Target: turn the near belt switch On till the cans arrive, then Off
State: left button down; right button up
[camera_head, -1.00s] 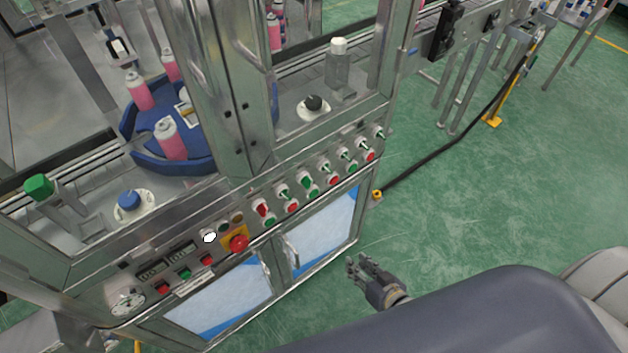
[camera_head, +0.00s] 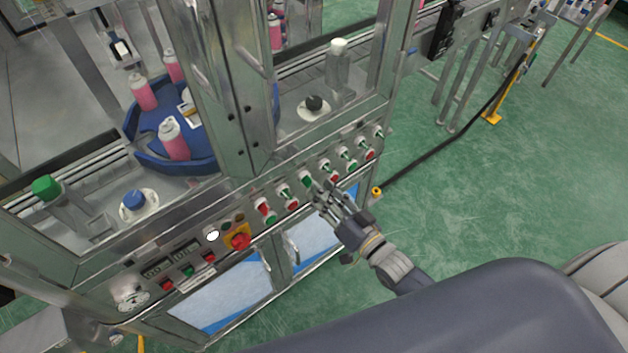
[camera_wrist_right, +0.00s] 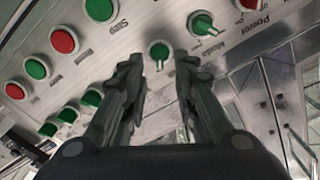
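The control panel (camera_head: 230,222) carries a row of green and red switches and buttons. My right gripper (camera_head: 322,190) is in front of the middle of this row, hiding some of the controls. In the right wrist view my right gripper (camera_wrist_right: 159,68) has its two fingers parted with nothing gripped. A green knob (camera_wrist_right: 160,52) shows in the gap just beyond the fingertips; contact cannot be told. Another green rotary knob (camera_wrist_right: 203,24) is beside it. Which one is the near belt switch cannot be read. Pink cans (camera_head: 174,140) stand on the blue turntable (camera_head: 150,162). My left gripper is out of view.
A red emergency button on yellow (camera_head: 238,240) sits left of the switches. Metal frame posts (camera_head: 232,90) rise above the panel, and cabinet doors (camera_head: 225,300) are below. A black cable (camera_head: 450,145) runs across the green floor at right, which is otherwise mostly clear there.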

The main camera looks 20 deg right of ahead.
aim_at(312, 182)
jog(key=shift+x, duration=2.05)
grip_shut()
